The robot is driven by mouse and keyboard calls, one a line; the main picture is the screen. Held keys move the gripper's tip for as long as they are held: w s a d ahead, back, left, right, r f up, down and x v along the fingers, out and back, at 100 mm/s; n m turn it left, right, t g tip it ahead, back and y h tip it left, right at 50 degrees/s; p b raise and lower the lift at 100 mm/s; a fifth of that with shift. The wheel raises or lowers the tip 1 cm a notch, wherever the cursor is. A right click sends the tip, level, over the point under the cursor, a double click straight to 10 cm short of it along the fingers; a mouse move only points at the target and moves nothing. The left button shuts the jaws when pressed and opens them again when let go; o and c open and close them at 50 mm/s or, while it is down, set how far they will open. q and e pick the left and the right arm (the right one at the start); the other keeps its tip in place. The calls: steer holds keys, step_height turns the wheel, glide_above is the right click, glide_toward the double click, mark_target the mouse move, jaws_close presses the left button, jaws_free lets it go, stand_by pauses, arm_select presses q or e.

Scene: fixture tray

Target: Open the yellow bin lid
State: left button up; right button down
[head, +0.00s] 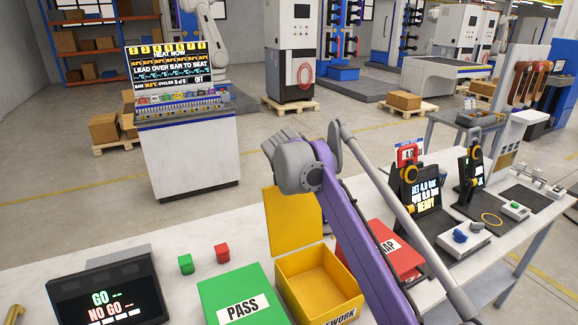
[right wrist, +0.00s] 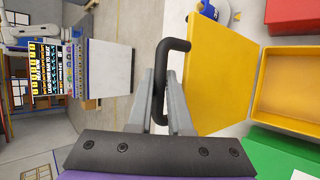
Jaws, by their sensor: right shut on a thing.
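The yellow bin (head: 318,290) stands on the white table, its empty inside showing. Its yellow lid (head: 293,222) stands raised at the bin's back edge. In the right wrist view the lid (right wrist: 208,85) is to the right of my fingers, beside the open bin (right wrist: 290,85). My right gripper (right wrist: 160,98) is shut on the lid's black bar handle (right wrist: 176,46), which passes between the fingers. In the head view my right arm crosses in front of part of the bin, and the handle does not show there. My left gripper is not in view.
A green PASS bin (head: 243,297) stands left of the yellow bin and a red bin (head: 378,250) right of it. Green (head: 186,264) and red (head: 222,253) blocks lie on the table. A GO/NO GO display (head: 108,295) stands at the left.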

steer(key=c, duration=1)
jaws_free()
steer(key=shift+s+d+r, duration=0.25)
steer(key=shift+s+d, duration=0.1)
steer(key=shift+s, duration=0.2)
steer(key=shift+w+a+f, duration=0.15)
steer(key=shift+w, duration=0.05)
steer(key=v, duration=1.1)
steer(key=shift+f, duration=0.1)
steer(key=s+d+f+m+g, duration=0.1)
steer(key=s+d+f+m, duration=0.3)
steer(key=s+f, duration=0.7)
steer(key=s+d+f+m+g+y, duration=0.1)
steer(key=s+d+f+m+g, duration=0.1)
steer(key=s+d+f+m, duration=0.3)
steer(key=s+d+f+m+g, duration=0.1)
steer(key=s+d+f+m, duration=0.4)
steer(key=s+f+m, duration=0.6)
steer(key=s+f, duration=0.7)
steer(key=s, duration=0.1)
steer(key=shift+s+f, duration=0.2)
steer(key=shift+s, duration=0.15)
